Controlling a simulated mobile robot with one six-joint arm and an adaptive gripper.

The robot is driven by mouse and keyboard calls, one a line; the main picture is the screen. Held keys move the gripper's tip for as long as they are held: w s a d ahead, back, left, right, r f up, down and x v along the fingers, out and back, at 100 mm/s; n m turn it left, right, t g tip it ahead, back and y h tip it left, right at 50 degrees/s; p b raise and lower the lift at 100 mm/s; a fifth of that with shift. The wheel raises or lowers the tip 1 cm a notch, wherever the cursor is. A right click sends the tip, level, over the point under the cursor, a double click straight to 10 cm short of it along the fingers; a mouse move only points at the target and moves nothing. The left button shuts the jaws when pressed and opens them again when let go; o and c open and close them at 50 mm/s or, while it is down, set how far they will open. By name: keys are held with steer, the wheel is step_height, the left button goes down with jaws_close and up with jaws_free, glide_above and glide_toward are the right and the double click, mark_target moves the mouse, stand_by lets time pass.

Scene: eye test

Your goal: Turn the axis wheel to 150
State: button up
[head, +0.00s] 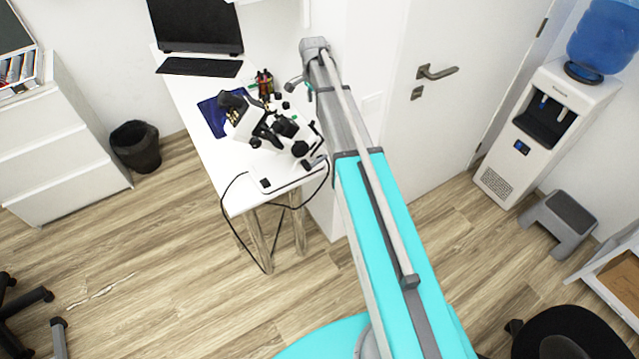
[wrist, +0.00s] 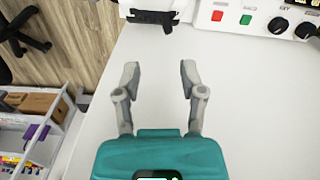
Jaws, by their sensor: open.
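A white instrument with black knobs and tubes (head: 252,122) stands on the white desk (head: 180,88) in the head view. Several black round parts show on it, but I cannot tell which is the axis wheel, and no scale is readable. In the wrist view my gripper (wrist: 160,72) is open and empty, its two grey fingers apart above a plain white surface (wrist: 158,105). A white panel with a red button (wrist: 217,15), a green button (wrist: 246,19) and dark knobs (wrist: 278,25) lies ahead and right of the fingers, apart from them. In the head view my gripper is not clearly visible.
A laptop (head: 196,28), a blue mat (head: 213,116) and a pen holder (head: 263,83) are on the desk. A black cable (head: 226,190) hangs off its front edge. A water cooler (head: 548,125) and a grey step stool (head: 558,222) stand right.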

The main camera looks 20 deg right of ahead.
steer(key=shift+r+p, duration=2.3)
steer(key=shift+r, duration=0.35)
steer(key=s+a+f+n+b, duration=0.2)
steer(key=s+f+n+b, duration=0.2)
steer(key=s, duration=0.5)
steer(key=s+a+f+n+b, duration=0.2)
steer(key=s+f+n+b, duration=0.2)
steer(key=s, duration=0.6)
steer(key=s+a+f+n+b, duration=0.2)
steer(key=s+f+n+b, duration=0.3)
steer(key=s, duration=0.4)
steer(key=shift+s+a+f+b, duration=0.25)
steer(key=shift+s+f+b, duration=0.05)
steer(key=shift+f+b, duration=0.35)
steer(key=shift+o, duration=0.2)
steer(key=shift+s+n, duration=0.3)
steer(key=shift+s, duration=0.05)
